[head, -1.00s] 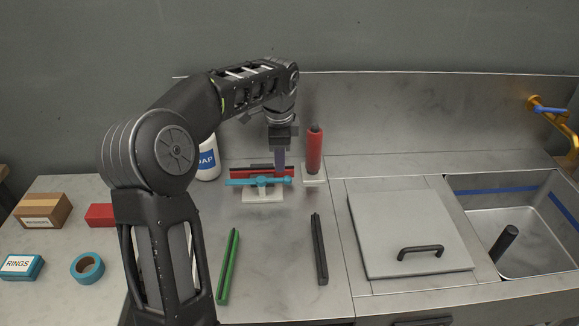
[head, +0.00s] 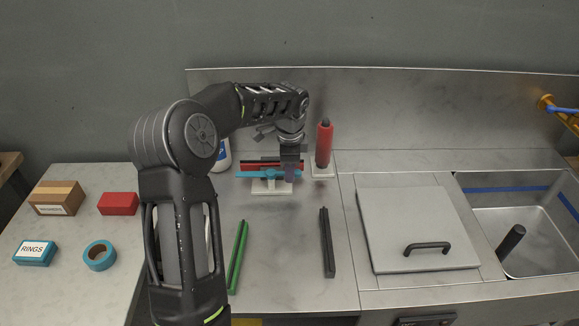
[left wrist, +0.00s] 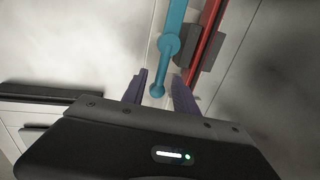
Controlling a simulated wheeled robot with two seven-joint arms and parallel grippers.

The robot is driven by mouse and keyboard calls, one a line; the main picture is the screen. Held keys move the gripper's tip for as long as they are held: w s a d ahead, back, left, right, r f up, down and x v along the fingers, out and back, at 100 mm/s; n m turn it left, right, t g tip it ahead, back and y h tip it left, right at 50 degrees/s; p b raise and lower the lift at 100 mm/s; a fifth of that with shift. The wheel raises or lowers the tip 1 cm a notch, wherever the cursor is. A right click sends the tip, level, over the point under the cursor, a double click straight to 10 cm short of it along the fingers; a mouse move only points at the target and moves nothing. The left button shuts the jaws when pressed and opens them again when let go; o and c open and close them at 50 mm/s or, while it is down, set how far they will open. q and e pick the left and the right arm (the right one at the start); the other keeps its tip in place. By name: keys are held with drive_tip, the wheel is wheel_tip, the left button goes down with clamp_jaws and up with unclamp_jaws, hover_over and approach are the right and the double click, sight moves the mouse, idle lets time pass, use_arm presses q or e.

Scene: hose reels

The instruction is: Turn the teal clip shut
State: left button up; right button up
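The teal clip (head: 262,175) lies crosswise on a small pale base (head: 271,188) near the back of the counter, in front of a red and black bar (head: 258,165). My left gripper (head: 289,176) is over the clip's right end in the head view and hides part of it. In the left wrist view the teal clip (left wrist: 172,25) runs down to a knob-like end that lies between the two purple fingers (left wrist: 158,95). The fingers are apart, with gaps showing beside the knob. My right gripper is out of view.
A red cylinder (head: 324,145) stands on a pad just right of the clip. A green bar (head: 238,256) and a black bar (head: 327,243) lie in front. A lidded panel (head: 410,215) and a sink (head: 525,240) are to the right.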

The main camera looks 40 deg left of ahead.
use_arm(q)
clamp_jaws()
idle(0.3)
idle(1.1)
